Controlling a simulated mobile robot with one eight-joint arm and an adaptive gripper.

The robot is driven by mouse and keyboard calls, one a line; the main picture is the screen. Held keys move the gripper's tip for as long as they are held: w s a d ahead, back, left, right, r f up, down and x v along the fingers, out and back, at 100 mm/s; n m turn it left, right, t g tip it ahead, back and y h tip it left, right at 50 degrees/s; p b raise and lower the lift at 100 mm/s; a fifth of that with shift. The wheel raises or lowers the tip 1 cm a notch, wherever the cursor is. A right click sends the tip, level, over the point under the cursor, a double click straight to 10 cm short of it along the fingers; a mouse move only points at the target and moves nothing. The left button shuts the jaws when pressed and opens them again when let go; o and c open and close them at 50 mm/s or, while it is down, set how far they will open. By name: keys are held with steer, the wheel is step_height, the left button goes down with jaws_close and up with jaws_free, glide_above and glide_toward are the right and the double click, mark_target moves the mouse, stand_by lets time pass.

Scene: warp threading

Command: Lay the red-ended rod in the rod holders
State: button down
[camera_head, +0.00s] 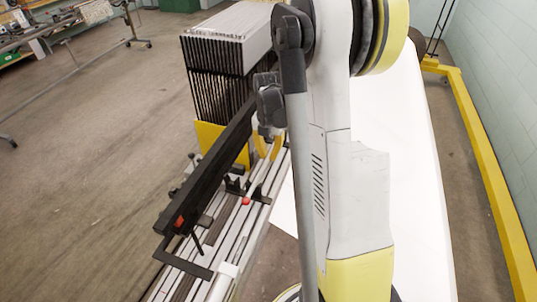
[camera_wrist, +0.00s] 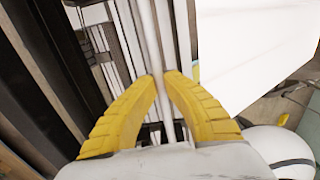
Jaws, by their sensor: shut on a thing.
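The pale, slender rod (camera_head: 257,176) has a red end (camera_head: 246,201) and slants along the rail frame in the head view. In the wrist view the rod (camera_wrist: 150,45) runs from the top edge down between the yellow fingertips of my gripper (camera_wrist: 159,82), which are closed on it. In the head view my gripper (camera_head: 266,147) is partly hidden by my arm, and so is the rod's far end. Small black brackets, which look like the rod holders (camera_head: 235,186), stand on the rails beside the red end. I cannot tell whether the rod touches them.
A long black bar (camera_head: 212,165) with a red spot near its front end lies left of the rod. A rack of dark plates (camera_head: 215,85) stands behind. A white surface (camera_head: 405,140) lies to the right, and a yellow rail (camera_head: 490,180) runs along the wall. Open floor lies left.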

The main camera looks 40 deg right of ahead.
steer(key=shift+f, duration=0.3)
steer(key=c, duration=1.5)
jaws_free()
steer(key=shift+c, duration=0.2)
step_height(320, 180, up, 12)
